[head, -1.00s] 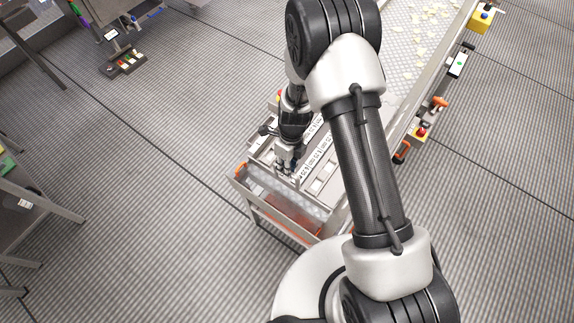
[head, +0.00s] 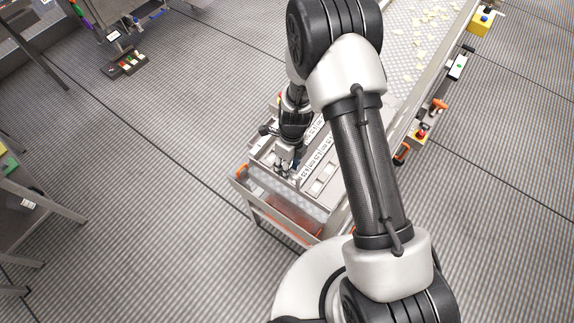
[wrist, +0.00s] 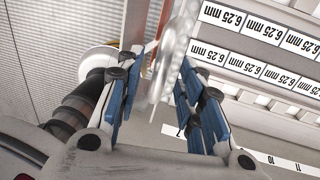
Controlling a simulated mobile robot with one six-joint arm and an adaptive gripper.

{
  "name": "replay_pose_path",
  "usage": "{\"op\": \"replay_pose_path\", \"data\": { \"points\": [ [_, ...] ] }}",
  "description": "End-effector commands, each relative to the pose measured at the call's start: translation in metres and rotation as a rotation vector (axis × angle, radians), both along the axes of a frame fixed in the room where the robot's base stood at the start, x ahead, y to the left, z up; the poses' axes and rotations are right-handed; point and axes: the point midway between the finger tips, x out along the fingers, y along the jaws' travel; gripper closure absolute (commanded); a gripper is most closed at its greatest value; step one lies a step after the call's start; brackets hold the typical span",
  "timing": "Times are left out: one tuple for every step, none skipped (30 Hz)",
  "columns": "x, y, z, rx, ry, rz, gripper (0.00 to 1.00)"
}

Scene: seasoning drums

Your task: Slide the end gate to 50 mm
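The end gate seems to be the shiny metal plate (wrist: 178,50) running down between my fingers in the wrist view. It is seen nearly edge-on, and its setting cannot be read. My gripper (wrist: 160,75) has its blue-padded fingers apart, one on each side of this plate. Clear gaps show beside it, though contact at the far tips is hard to judge. In the head view my gripper (head: 283,170) is down at the near end of the sieve deck. A white scale strip (wrist: 285,161) with small numbers shows at lower right in the wrist view.
Rows of "6.25 mm" labels (wrist: 262,25) line the deck beside my gripper. The metal frame (head: 258,212) surrounds the end. An orange clamp (head: 439,104) and a red button (head: 421,134) sit along the right side.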

Motion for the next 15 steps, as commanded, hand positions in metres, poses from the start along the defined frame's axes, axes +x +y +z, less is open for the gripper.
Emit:
{"op": "replay_pose_path", "data": {
  "points": [
    [0.000, 0.000, 0.001, 0.000, 0.000, 0.000, 0.65],
    [0.001, 0.000, 0.002, 0.001, -0.001, 0.000, 0.65],
    [0.001, 0.000, 0.005, 0.001, -0.002, 0.000, 0.65],
    [0.002, 0.000, 0.008, 0.001, -0.003, 0.000, 0.65],
    [0.003, -0.001, 0.012, 0.001, -0.003, 0.000, 0.65],
    [0.003, -0.001, 0.018, 0.001, -0.004, 0.001, 0.65],
    [0.004, -0.002, 0.024, 0.001, -0.005, 0.000, 0.65],
    [0.005, -0.002, 0.030, 0.001, -0.006, -0.001, 0.65],
    [0.006, -0.003, 0.038, 0.001, -0.006, -0.001, 0.65],
    [0.006, -0.003, 0.045, 0.001, -0.005, -0.001, 0.65],
    [0.007, -0.004, 0.052, 0.002, -0.006, 0.000, 0.65],
    [0.008, -0.005, 0.061, 0.001, -0.006, 0.000, 0.65],
    [0.008, -0.005, 0.067, 0.001, -0.006, -0.001, 0.65],
    [0.009, -0.006, 0.073, 0.001, -0.005, -0.002, 0.65],
    [0.010, -0.006, 0.081, 0.001, -0.006, -0.002, 0.65]
  ]
}}
